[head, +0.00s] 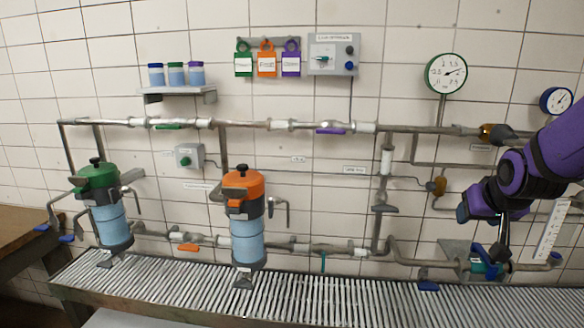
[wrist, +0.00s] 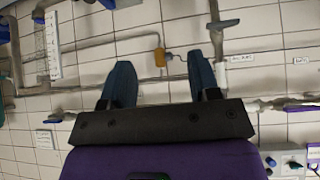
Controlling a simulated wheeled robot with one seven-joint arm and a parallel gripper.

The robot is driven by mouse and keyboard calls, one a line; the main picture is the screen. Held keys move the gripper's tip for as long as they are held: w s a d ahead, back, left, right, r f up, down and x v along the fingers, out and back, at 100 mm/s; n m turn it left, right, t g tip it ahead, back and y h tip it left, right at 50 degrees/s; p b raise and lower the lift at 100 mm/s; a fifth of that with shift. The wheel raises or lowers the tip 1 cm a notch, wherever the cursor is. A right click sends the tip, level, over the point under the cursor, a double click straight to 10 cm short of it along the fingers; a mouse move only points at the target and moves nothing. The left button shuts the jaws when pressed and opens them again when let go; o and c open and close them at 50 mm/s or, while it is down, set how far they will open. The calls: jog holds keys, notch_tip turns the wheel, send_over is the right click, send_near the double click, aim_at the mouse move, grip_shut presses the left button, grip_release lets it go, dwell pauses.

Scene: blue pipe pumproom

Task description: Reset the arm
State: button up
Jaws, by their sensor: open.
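My gripper (wrist: 163,80) shows in the wrist view with its two dark blue fingers spread apart. It is open, and nothing is between the fingers. They point toward the tiled wall, with a yellow-orange fitting (wrist: 159,57) on a thin pipe in the background between them. In the head view my purple and black arm reaches in from the right edge. Its end hangs in front of the wall pipes, above the right part of the grated bench (head: 350,300). The individual fingers are hard to make out there.
A teal valve (head: 487,268) sits below my arm, and a white scale strip (head: 551,230) is right of it. Pipes cross the wall. A green-topped canister (head: 108,215) and an orange-topped canister (head: 246,225) stand left. A pressure gauge (head: 446,73) is above.

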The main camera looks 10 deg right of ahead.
jog(key=s+a+r+n+g+y, duration=0.1)
jog(key=s+a+r, duration=0.4)
jog(key=s, duration=0.3)
jog(key=s+a+r+n+g+y, duration=0.1)
jog(key=s+a+r+n, duration=0.1)
jog(key=s+a+r, duration=0.3)
jog(key=s+a, duration=0.3)
jog(key=s, duration=0.1)
jog(key=shift+a, duration=0.15)
jog(key=shift+s, duration=0.1)
